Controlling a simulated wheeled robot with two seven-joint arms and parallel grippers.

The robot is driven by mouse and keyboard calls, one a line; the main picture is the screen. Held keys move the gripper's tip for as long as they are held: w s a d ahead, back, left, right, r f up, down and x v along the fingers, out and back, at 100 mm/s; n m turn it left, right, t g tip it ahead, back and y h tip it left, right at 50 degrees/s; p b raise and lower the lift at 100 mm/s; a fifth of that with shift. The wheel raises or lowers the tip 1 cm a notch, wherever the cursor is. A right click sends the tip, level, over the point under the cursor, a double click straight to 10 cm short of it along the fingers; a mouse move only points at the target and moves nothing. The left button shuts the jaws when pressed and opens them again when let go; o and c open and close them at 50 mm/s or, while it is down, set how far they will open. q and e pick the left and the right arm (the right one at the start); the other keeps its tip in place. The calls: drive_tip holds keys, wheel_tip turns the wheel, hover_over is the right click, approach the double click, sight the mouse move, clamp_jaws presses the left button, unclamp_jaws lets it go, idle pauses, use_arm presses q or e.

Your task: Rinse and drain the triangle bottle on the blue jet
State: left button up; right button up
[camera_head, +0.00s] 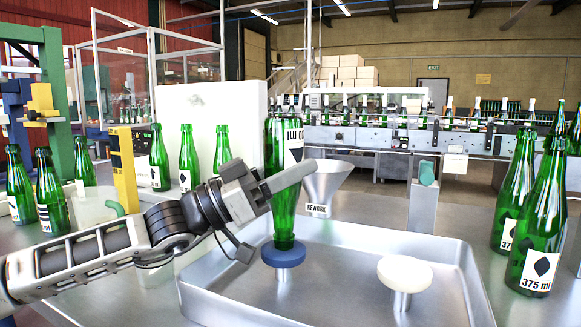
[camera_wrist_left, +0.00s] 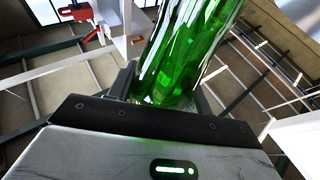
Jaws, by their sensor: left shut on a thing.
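My left gripper (camera_head: 290,180) is shut on a green glass bottle (camera_head: 284,212), which is upside down, neck lowest. Its label shows upside-down "ml" lettering and part of a dark mark; the gripper hides some of it, so I cannot tell the whole symbol. The bottle's mouth is at the blue jet (camera_head: 284,256), a round blue pad in the metal basin; I cannot tell whether they touch. In the left wrist view the green glass (camera_wrist_left: 180,65) rises between the jaws. My right gripper is not in view.
A white jet (camera_head: 405,272) stands to the right in the basin (camera_head: 455,290). A funnel marked REWORK (camera_head: 325,182) is behind. Diamond-label 375 ml bottles (camera_head: 540,245) stand at right, and several green bottles (camera_head: 50,200) at left near a yellow post (camera_head: 123,170).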

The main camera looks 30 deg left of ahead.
sight(271, 140)
use_arm(q)
drive_tip(key=shift+r+p, duration=1.1)
drive_tip(key=shift+r, duration=0.45)
idle(3.0)
drive_tip(key=shift+s+d+r+b, duration=0.1)
drive_tip(key=shift+s+r+b, duration=0.35)
drive_tip(key=shift+s+r, duration=0.6)
drive_tip(key=shift+s+d+r, duration=0.1)
drive_tip(key=shift+s+r, duration=1.85)
